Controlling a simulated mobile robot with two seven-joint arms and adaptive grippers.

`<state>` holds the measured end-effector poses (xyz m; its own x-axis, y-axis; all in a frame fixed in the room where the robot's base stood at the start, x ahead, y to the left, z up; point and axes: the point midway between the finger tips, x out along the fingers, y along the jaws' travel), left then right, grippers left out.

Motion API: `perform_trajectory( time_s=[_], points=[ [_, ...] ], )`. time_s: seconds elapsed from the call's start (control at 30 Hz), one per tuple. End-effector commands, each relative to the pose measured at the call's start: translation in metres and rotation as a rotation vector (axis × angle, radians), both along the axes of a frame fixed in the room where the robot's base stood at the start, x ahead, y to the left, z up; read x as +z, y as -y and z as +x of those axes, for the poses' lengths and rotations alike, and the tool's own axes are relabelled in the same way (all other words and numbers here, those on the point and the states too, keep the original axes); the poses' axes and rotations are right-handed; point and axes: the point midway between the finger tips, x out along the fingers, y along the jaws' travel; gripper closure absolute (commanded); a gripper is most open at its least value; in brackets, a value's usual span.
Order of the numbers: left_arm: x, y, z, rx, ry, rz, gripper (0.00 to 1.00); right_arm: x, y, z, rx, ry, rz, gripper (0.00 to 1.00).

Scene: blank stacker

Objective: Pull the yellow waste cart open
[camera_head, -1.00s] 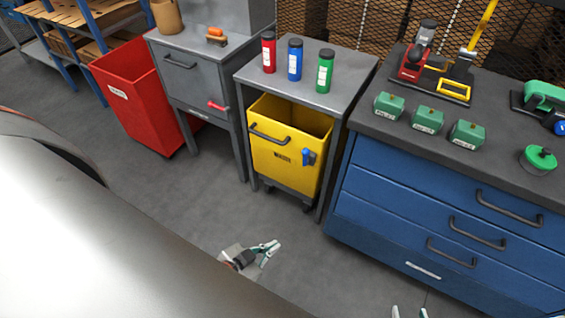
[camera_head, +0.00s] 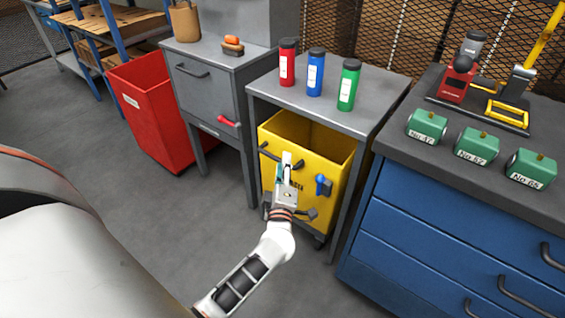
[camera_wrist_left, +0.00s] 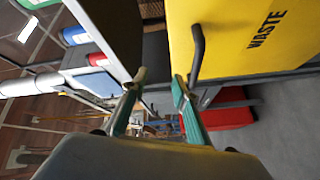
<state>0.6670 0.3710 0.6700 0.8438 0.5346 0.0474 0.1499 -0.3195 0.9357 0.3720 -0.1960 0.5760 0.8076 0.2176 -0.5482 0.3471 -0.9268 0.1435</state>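The yellow waste cart (camera_head: 335,160) stands under a grey table, with a dark bar handle (camera_head: 265,155) on its front and a blue part (camera_head: 323,185) beside its label. My left gripper (camera_head: 287,160) is in front of the cart, at the handle, and covers part of it. In the left wrist view the gripper (camera_wrist_left: 157,82) is open, its fingers apart with nothing between them. The handle (camera_wrist_left: 198,52) shows there beside the right-hand finger, outside the gap; I cannot tell whether they touch. The cart face (camera_wrist_left: 255,40) reads WASTE. My right gripper is out of view.
Red, blue and green bottles stand on the grey table (camera_head: 385,95) above the cart. A blue drawer cabinet (camera_head: 410,220) is close on the right. A grey cabinet (camera_head: 205,90) and a red bin (camera_head: 150,110) are left. The floor (camera_head: 130,220) in front is clear.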

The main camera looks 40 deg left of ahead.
Motion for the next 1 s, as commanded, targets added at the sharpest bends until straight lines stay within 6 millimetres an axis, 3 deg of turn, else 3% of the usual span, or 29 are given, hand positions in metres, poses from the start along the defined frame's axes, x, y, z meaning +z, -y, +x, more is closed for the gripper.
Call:
perform_trajectory(
  time_s=[0.03,0.2,0.43,0.8,1.0],
  points=[
    [-0.029,-0.01,0.004,0.059,-0.014,-0.077,0.71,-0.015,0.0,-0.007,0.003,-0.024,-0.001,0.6],
    [-0.059,-0.028,0.013,0.184,-0.016,-0.248,0.71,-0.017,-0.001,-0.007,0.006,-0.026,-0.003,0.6],
    [-0.064,-0.041,0.025,0.212,-0.014,-0.289,0.71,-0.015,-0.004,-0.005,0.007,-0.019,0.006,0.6],
    [-0.073,-0.077,0.062,0.21,-0.017,-0.284,0.71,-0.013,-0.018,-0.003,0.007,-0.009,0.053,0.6],
    [-0.072,-0.084,0.071,0.21,-0.013,-0.286,0.71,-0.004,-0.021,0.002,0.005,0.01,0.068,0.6]
  ],
)
